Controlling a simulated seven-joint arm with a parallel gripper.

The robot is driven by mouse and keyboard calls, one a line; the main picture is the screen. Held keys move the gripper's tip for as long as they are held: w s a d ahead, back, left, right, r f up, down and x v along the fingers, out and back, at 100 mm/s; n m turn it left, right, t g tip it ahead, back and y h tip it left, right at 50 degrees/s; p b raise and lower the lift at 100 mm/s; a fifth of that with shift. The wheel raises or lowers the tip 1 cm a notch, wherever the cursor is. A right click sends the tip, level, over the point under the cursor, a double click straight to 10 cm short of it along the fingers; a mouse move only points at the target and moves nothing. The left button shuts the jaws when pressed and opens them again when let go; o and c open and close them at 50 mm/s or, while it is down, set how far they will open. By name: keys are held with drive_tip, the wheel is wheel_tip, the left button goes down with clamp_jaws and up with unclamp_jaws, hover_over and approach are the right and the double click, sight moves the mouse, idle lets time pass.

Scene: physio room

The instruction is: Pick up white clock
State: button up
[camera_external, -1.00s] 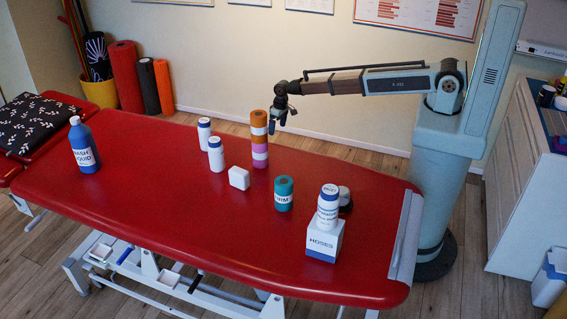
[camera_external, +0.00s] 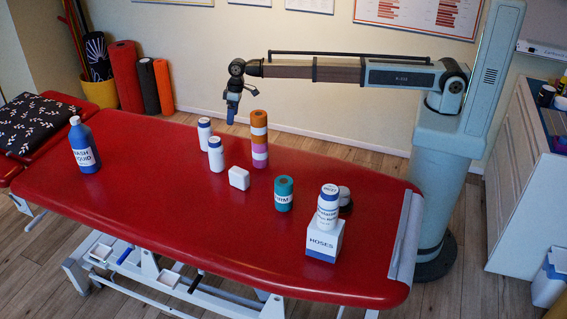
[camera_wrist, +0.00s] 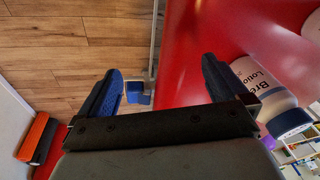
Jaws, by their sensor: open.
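A small white block-shaped item with rounded corners (camera_external: 239,178), which looks like the white clock, stands on the red treatment table (camera_external: 150,215). Its face cannot be made out. My gripper (camera_external: 232,115) hangs pointing down above the table's far edge, behind and higher than the white item, apart from it. In the wrist view my gripper (camera_wrist: 163,78) shows two blue-padded fingers spread apart with nothing between them. The white item cannot be made out in the wrist view.
Two white bottles (camera_external: 216,155) and a stack of coloured rolls (camera_external: 260,138) stand near the white item. A teal roll (camera_external: 284,193), a bottle on a box (camera_external: 324,242) and a dark jar (camera_external: 345,197) stand right. A blue bottle (camera_external: 84,146) stands left; the table's front middle is clear.

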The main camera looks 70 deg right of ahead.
drive_tip(key=s+a+r+n+g, duration=0.1)
drive_tip(key=s+a+r+n, duration=0.15)
drive_tip(key=a, duration=0.45)
drive_tip(key=s+a+r+n, duration=0.1)
drive_tip(key=s+a, duration=0.3)
drive_tip(key=a, duration=0.3)
drive_tip(key=s+a+r+n+g, duration=0.1)
drive_tip(key=s+a+r+n, duration=0.1)
drive_tip(key=s+a, duration=0.35)
drive_tip(key=n+h, duration=0.2)
drive_tip(key=n, duration=0.4)
approach(239, 178)
drive_tip(key=d, duration=0.1)
drive_tip(key=r, duration=0.1)
drive_tip(key=d, duration=0.1)
drive_tip(key=shift+w+d+r+m, duration=0.15)
drive_tip(key=shift+w+d+m, duration=0.1)
drive_tip(key=shift+d, duration=0.1)
drive_tip(key=shift+n+t, duration=0.4)
drive_tip(key=shift+n, duration=0.3)
drive_tip(key=f, duration=1.3)
drive_tip(key=shift+a+f, duration=0.2)
drive_tip(key=shift+f, duration=0.15)
drive_tip(key=c, duration=1)
